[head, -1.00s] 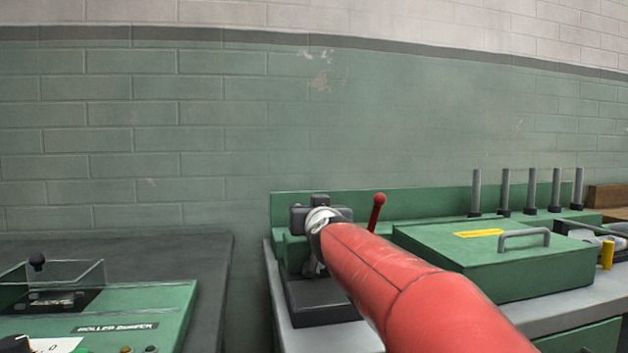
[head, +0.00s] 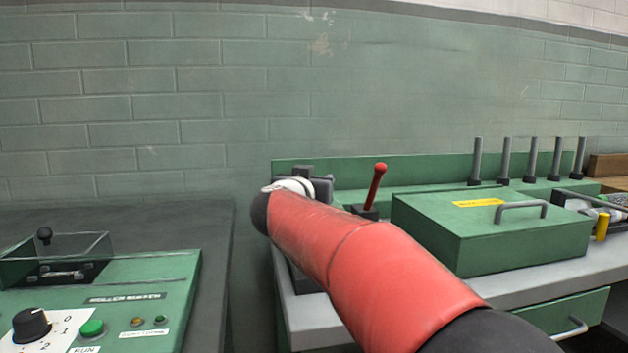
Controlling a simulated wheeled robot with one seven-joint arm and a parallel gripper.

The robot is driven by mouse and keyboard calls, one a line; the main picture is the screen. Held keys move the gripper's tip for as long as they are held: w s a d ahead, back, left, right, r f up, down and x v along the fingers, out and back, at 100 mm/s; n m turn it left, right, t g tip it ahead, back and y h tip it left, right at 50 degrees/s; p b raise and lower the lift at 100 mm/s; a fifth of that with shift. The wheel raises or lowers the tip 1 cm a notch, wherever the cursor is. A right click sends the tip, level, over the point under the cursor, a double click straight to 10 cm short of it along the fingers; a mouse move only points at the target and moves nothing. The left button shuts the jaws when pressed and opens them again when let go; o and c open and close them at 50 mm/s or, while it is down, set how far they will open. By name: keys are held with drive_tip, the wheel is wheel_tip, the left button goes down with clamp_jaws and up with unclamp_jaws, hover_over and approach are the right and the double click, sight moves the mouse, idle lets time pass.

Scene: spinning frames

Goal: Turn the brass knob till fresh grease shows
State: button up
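I cannot make out a brass knob or any grease. A small yellow upright cylinder (head: 602,226) stands at the far right of the bench; I cannot tell whether it is the knob. My red arm crosses the middle of the head view, from the lower right toward a dark grey device (head: 322,188) on the bench. My gripper is not visible, and the arm hides much of the device.
A green box (head: 520,238) with a grey handle and yellow label sits on the grey bench (head: 545,280). A red-knobbed lever (head: 376,186) and several upright pegs (head: 504,160) stand nearby. At left is a green control panel (head: 150,285) with a black dial.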

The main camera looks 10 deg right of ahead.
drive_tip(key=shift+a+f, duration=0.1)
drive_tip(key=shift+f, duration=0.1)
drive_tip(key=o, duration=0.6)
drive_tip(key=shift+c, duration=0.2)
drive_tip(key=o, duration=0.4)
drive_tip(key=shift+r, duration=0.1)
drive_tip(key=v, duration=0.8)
